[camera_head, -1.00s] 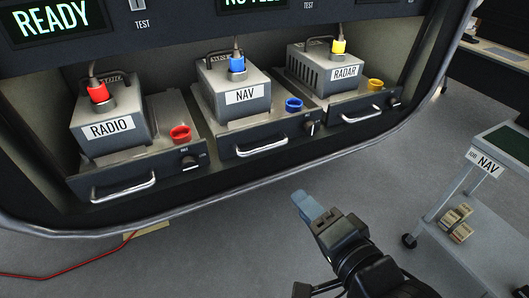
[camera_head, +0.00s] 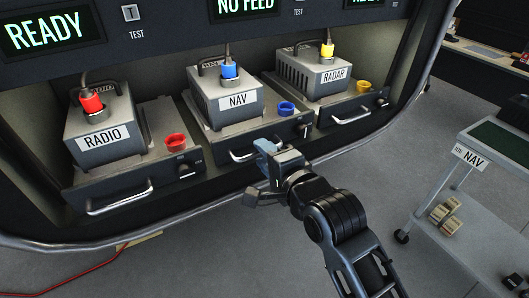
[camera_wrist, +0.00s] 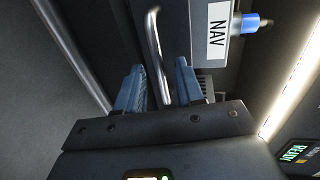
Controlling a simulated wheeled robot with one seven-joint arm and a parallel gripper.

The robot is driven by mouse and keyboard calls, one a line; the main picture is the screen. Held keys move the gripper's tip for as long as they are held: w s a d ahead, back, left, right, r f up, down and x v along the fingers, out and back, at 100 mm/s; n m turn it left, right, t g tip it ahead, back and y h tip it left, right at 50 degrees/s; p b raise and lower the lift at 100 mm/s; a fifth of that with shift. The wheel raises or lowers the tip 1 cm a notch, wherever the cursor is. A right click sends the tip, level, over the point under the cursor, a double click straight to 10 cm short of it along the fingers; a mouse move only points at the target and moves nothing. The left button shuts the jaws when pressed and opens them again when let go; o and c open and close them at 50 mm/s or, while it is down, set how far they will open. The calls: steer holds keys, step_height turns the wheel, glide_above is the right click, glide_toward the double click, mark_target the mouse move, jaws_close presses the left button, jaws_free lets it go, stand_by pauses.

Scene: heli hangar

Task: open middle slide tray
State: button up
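The middle slide tray (camera_head: 235,143) carries a grey box labelled NAV (camera_head: 230,97) with a blue connector on top. It sits in its bay between the RADIO and RADAR trays. Its silver bar handle (camera_head: 241,157) is on the front face, its right part hidden by my gripper (camera_head: 268,148). In the wrist view, the handle (camera_wrist: 154,48) runs between the two blue fingers of my gripper (camera_wrist: 160,78). The fingers are apart, with a visible gap on each side of the handle. A blue ring-shaped cap (camera_head: 287,108) stands on the tray's right part.
The RADIO tray (camera_head: 150,192) is at left and the RADAR tray (camera_head: 355,107) at right, each with a bar handle. A cart (camera_head: 490,195) with a NAV label stands at right. A red cable (camera_head: 70,267) lies on the floor. Open floor lies before the console.

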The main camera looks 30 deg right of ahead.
steer(key=shift+w, duration=0.25)
jaws_close()
steer(key=shift+f, duration=0.1)
stand_by(0.5)
